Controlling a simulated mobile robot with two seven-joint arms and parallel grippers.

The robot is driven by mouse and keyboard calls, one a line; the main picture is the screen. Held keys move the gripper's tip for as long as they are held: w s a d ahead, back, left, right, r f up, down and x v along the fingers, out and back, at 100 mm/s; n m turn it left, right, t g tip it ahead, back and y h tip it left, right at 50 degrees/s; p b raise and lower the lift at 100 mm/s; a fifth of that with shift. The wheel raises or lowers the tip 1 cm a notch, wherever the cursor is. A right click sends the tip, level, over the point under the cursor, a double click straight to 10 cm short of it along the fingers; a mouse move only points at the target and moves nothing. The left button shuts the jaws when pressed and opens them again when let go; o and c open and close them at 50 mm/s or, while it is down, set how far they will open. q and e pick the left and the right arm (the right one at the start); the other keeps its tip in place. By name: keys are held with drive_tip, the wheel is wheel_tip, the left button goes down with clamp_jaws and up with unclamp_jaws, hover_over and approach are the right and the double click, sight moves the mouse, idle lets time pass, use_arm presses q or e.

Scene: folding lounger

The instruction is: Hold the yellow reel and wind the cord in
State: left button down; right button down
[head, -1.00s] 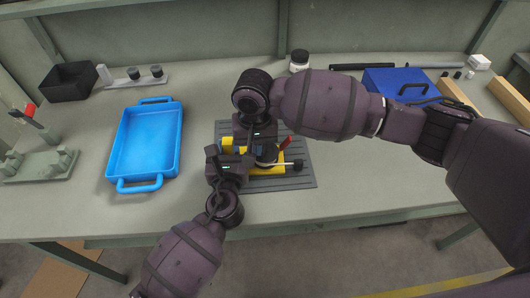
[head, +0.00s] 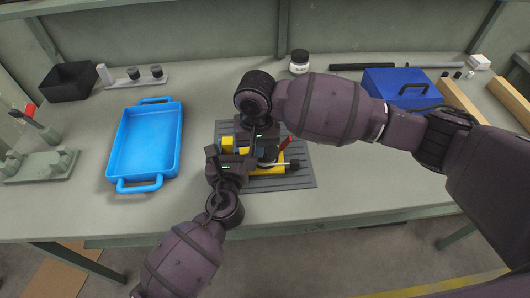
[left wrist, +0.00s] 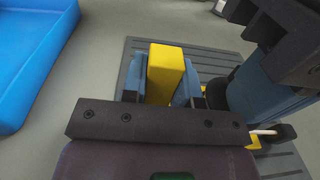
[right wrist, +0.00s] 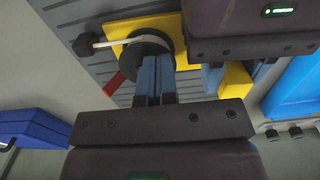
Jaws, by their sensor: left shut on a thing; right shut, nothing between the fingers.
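The yellow reel (head: 266,170) lies on a dark grey ribbed mat (head: 300,182), with a dark round drum (right wrist: 146,46), a red lever (right wrist: 114,83) and a short pale cord (right wrist: 117,42) ending in a black knob (right wrist: 83,46). My left gripper (head: 230,150) is shut on the reel's upright yellow block (left wrist: 166,65), one blue finger on each side. My right gripper (right wrist: 154,68) is shut and empty, its fingertips at the drum. I cannot tell whether they touch it. In the head view, both hands hide much of the reel.
A blue tray (head: 120,159) stands left of the mat. A dark blue box (head: 400,88), a white-capped jar (head: 299,63) and a black bin (head: 68,82) stand farther back. Bare bench lies right of the mat.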

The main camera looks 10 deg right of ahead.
use_arm(q)
drive_tip(key=shift+s+f, duration=0.1)
drive_tip(key=shift+f, duration=0.3)
use_arm(e)
drive_tip(key=shift+f, duration=0.1)
drive_tip(key=shift+r, duration=3)
use_arm(q)
drive_tip(key=c, duration=1)
unclamp_jaws()
drive_tip(key=shift+r, duration=0.1)
drive_tip(key=shift+o, duration=1)
use_arm(e)
drive_tip(key=shift+w, duration=0.1)
use_arm(q)
drive_tip(key=shift+r, duration=0.15)
drive_tip(key=shift+s+a+r, duration=0.1)
drive_tip(key=shift+s, duration=0.95)
drive_tip(key=shift+s+a+p, duration=0.15)
drive_tip(key=shift+s+p, duration=0.2)
drive_tip(key=shift+s, duration=3)
use_arm(e)
drive_tip(key=shift+r, duration=0.65)
